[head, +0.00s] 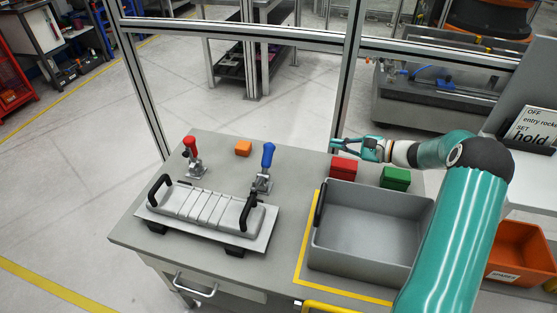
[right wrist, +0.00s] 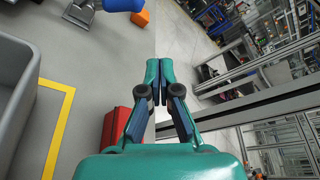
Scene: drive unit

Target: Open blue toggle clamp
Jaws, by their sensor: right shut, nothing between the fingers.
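The blue toggle clamp (head: 266,160) stands on the grey table behind the right end of the ribbed plate, its blue handle upright. In the right wrist view its blue handle (right wrist: 122,5) shows at the top edge, partly cut off. My right gripper (head: 336,146) is above the red box at the table's back edge, pointing left, to the right of the clamp and apart from it. In the right wrist view its fingers (right wrist: 159,68) are together with nothing between them. My left gripper is not in view.
A red toggle clamp (head: 192,158) stands further left. An orange block (head: 243,148) lies between the clamps. The ribbed plate (head: 258,237) has black handles. A grey bin (head: 311,245), red box (head: 344,168) and green box (head: 396,178) are at the right. A frame post (head: 347,90) rises behind.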

